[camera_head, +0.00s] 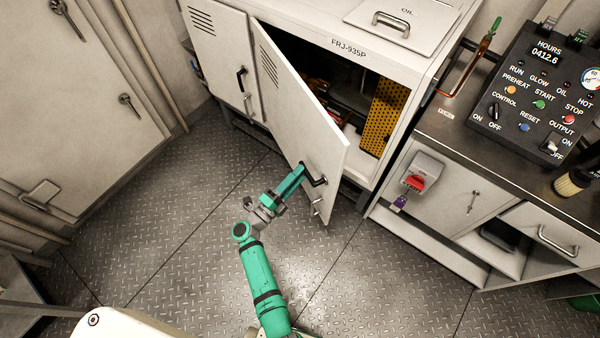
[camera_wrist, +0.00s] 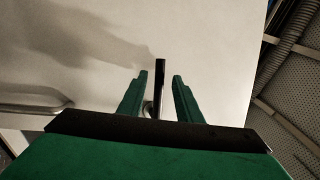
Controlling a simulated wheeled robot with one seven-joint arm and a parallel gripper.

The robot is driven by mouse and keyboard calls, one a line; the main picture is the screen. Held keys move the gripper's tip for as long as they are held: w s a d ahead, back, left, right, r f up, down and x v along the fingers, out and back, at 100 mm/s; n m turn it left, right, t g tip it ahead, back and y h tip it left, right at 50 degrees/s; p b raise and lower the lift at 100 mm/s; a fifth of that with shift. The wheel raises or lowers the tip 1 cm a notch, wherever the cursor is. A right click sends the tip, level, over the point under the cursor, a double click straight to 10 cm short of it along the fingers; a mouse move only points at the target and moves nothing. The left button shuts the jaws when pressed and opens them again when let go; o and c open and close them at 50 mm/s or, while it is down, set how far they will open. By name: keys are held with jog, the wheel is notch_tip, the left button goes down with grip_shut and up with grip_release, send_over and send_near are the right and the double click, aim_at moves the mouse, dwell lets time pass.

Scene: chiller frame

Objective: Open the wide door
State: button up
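The wide door (camera_head: 297,112) is a white cabinet door under the label FRJ-935P. It stands partly open, swung out toward me, and the cabinet inside (camera_head: 352,92) shows behind it. Its black handle (camera_head: 318,181) is near the door's free edge. My green gripper (camera_head: 298,174) is at this handle. In the wrist view, the dark handle bar (camera_wrist: 159,85) stands between my two green fingers, with a visible gap on each side. The gripper is open around the handle, and contact is not visible. The door face (camera_wrist: 215,40) fills much of the wrist view.
A narrower closed door (camera_head: 220,50) with a black handle is to the left. A grey bench (camera_head: 450,140) with a control panel (camera_head: 530,95) and a red-handled switch (camera_head: 420,175) stands to the right. The diamond-plate floor (camera_head: 190,220) in front is clear.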

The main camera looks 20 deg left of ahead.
jog(key=v, duration=0.9)
jog(key=shift+s, duration=0.15)
jog(key=shift+a+f, duration=0.1)
